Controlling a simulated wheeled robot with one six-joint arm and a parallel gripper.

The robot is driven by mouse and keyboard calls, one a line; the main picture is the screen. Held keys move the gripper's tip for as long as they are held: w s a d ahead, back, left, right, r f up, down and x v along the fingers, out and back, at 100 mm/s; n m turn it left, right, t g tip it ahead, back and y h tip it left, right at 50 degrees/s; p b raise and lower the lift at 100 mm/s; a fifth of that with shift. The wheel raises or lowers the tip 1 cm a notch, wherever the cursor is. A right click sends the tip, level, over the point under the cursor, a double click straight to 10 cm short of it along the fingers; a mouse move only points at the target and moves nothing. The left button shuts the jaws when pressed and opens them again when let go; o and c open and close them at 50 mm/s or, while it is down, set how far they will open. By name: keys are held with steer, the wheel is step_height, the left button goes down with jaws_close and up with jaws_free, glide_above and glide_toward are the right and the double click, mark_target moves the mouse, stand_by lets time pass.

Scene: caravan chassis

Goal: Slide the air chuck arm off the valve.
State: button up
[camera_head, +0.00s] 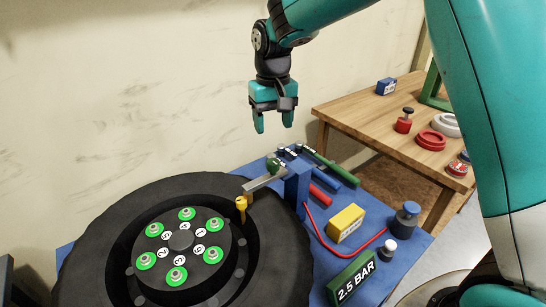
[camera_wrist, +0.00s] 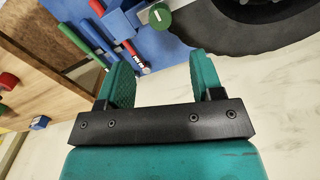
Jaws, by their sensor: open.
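The air chuck arm (camera_head: 262,182) is a grey bar that reaches from a blue post (camera_head: 298,182) out over the tyre (camera_head: 100,215). A dark green knob (camera_head: 272,166) stands on it. The bar's outer end is at the top of the yellow valve piece (camera_head: 241,204); I cannot tell how they join. My gripper (camera_head: 273,127) is open and empty, pointing down, above and apart from the knob. In the wrist view the green knob (camera_wrist: 158,18) shows beyond my open fingers (camera_wrist: 160,65), and the valve is not visible there.
On the blue board are a yellow box (camera_head: 346,223), a red hose (camera_head: 335,249), a green "2.5 BAR" sign (camera_head: 351,281) and blue and green cylinders. The wheel hub (camera_head: 180,240) carries several green-ringed nuts. A wooden table (camera_head: 370,120) stands at right. The wall is behind my gripper.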

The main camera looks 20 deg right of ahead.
mark_target(273, 162)
step_height(273, 162, down, 11)
steer(key=shift+p, duration=0.8)
